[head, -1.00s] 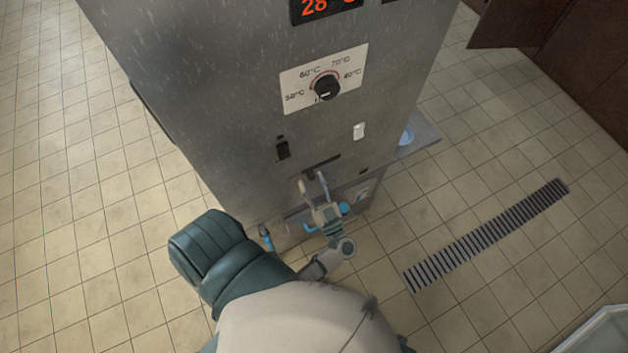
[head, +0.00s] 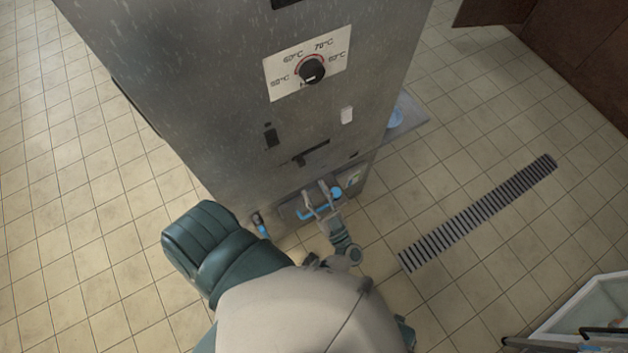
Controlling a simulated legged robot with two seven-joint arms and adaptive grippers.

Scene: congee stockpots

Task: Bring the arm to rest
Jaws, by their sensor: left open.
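My left gripper (head: 320,192) is open and empty in the head view. Its two pale fingers point up toward the lower front of a tall steel machine (head: 200,80). A blue handle (head: 320,212) shows behind the fingers at the machine's lower front; I cannot tell whether the fingers touch it. Most of the arm behind the gripper is hidden by my own body. My right gripper is not in the frame.
The machine carries a temperature dial (head: 312,70), a dark switch (head: 271,136) and a horizontal slot. A side shelf (head: 415,112) holds a blue item. A floor drain grate (head: 478,213) crosses open tiles at right. A pale bin (head: 590,310) stands at lower right.

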